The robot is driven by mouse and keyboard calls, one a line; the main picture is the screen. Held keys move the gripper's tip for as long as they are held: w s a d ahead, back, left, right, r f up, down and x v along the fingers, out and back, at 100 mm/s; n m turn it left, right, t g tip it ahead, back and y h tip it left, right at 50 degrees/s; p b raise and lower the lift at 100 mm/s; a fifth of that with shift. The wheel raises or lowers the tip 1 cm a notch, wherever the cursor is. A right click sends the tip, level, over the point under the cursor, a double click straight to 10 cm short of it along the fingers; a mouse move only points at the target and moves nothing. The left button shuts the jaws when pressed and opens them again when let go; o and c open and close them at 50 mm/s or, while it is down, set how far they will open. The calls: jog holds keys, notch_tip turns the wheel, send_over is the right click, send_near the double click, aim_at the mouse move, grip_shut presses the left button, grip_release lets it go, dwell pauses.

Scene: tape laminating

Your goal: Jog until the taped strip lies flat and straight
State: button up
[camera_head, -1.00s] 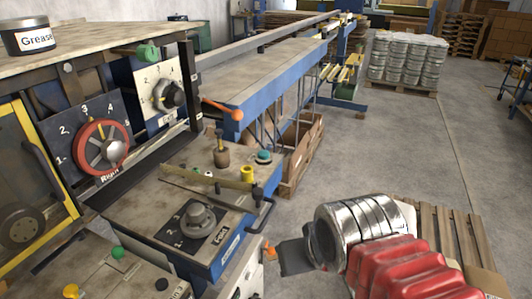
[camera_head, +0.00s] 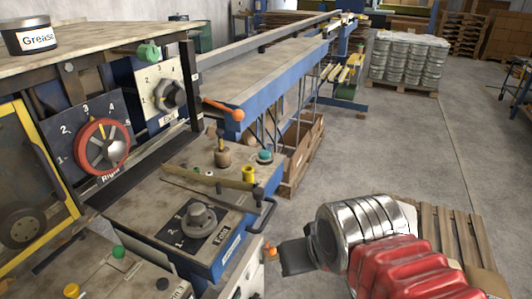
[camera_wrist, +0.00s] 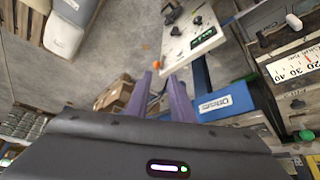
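My arm shows at the lower right in the head view, and my dark gripper (camera_head: 297,257) is at its left end, close to an orange knob (camera_head: 270,250) on the machine's front. In the wrist view two purple fingers (camera_wrist: 162,77) stand apart with nothing between them. The orange knob (camera_wrist: 157,64) shows just beyond their tips; I cannot tell whether they touch it. The machine's blue console (camera_head: 215,250) carries a black numbered dial (camera_head: 199,217). A red-rimmed dial (camera_head: 103,146) and another black dial (camera_head: 170,94) are on upright panels. I cannot make out a taped strip.
A long blue-sided table (camera_head: 265,80) runs away from the machine. Cardboard boxes (camera_head: 303,145) lie under it. A grease tin (camera_head: 28,36) stands on the upper shelf. A wooden pallet (camera_head: 455,235) lies at right. Open concrete floor (camera_head: 390,140) is between.

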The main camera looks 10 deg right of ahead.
grip_shut()
dwell(1.1)
